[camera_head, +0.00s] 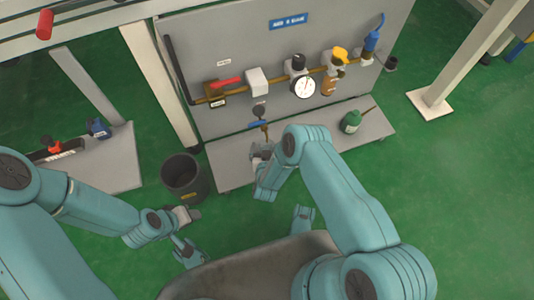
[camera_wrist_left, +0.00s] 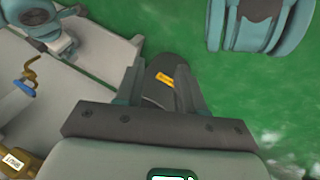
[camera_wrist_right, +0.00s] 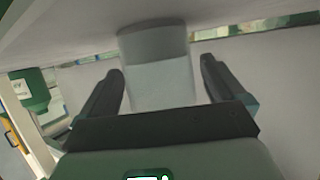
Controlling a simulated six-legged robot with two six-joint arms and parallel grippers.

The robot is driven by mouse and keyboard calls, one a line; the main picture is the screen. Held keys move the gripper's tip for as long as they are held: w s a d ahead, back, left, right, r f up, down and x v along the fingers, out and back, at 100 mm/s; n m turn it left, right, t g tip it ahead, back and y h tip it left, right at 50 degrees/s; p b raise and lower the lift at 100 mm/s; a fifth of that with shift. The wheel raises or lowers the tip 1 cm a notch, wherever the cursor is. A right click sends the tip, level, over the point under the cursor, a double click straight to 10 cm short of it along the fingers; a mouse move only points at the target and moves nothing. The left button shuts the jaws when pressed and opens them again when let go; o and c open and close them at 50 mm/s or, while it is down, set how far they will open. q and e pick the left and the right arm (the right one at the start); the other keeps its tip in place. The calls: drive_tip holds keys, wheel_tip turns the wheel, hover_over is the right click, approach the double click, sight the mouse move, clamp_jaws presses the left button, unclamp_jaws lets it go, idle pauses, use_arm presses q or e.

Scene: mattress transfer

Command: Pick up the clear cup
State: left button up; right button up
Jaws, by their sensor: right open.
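The clear cup (camera_wrist_right: 160,80) shows in the right wrist view as a pale, see-through cylinder with a greyer band at its top end in the picture. It stands between the spread fingers of my right gripper (camera_wrist_right: 162,85), with a gap visible on each side. In the head view my right gripper (camera_head: 262,152) is over the left part of the low grey shelf, and I cannot make out the cup there. My left gripper (camera_head: 188,215) is beside the dark bin. In the left wrist view its fingers (camera_wrist_left: 162,85) are apart with nothing held between them.
The grey shelf (camera_head: 230,176) carries a green container (camera_head: 351,122) at right. Behind it stands a panel (camera_head: 400,40) with pipe, valves and gauge (camera_head: 304,87). The dark bin (camera_head: 184,178) also shows in the left wrist view (camera_wrist_left: 163,75).

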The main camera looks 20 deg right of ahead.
drive_tip(key=c, duration=1)
